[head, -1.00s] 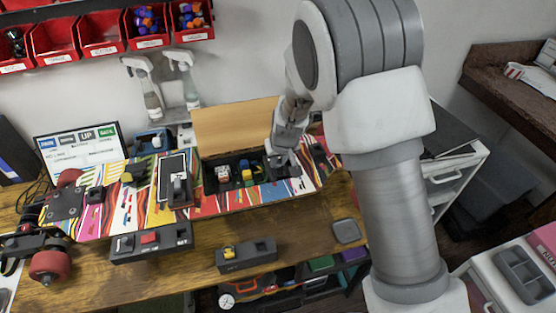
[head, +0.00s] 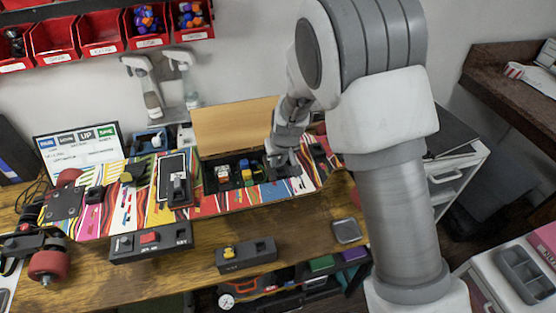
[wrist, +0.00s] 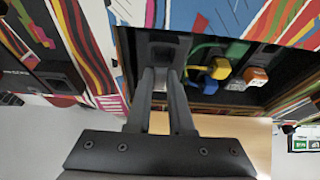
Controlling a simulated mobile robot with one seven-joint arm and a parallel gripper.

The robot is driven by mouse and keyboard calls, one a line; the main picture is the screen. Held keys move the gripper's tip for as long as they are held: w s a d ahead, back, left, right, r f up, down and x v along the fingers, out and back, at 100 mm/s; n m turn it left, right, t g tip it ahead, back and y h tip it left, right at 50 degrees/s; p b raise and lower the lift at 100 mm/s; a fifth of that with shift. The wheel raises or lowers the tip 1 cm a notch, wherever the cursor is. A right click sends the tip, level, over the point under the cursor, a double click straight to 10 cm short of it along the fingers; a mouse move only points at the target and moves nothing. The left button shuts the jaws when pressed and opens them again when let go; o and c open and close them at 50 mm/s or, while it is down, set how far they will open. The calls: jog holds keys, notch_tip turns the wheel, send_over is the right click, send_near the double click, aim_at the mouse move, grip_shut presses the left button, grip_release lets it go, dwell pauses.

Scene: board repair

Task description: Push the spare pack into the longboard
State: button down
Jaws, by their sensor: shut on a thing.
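The longboard (head: 138,209), with a striped multicolour deck, lies across the workbench with an open compartment in its deck. My gripper (head: 279,157) is over the right end of this compartment, pointing down. In the wrist view my gripper (wrist: 164,78) is shut on a dark block, which I take to be the spare pack (wrist: 163,46). The pack is at the compartment's end, beside the coloured connectors. How deep it sits cannot be told, as my fingers and arm hide part of it. Yellow, blue and white-orange connectors (wrist: 219,69) lie in the compartment.
A tan lid (head: 236,124) stands up behind the compartment. A dark holder (head: 246,255) with a yellow part and a small grey tray (head: 346,231) lie in front. Another dark switch box (head: 150,241) is at the board's front left. Spray bottles (head: 147,88) stand behind.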

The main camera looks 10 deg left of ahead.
jog(key=shift+f+b, duration=1)
dwell(1.8)
jog(key=shift+c, duration=2.2)
grip_release()
jog(key=shift+r, duration=0.3)
jog(key=shift+r+p, duration=1)
jog(key=shift+r, duration=0.15)
jog(key=shift+r, duration=0.15)
jog(key=shift+r+p, duration=2)
jog(key=shift+r, duration=0.95)
jog(key=shift+d, duration=0.1)
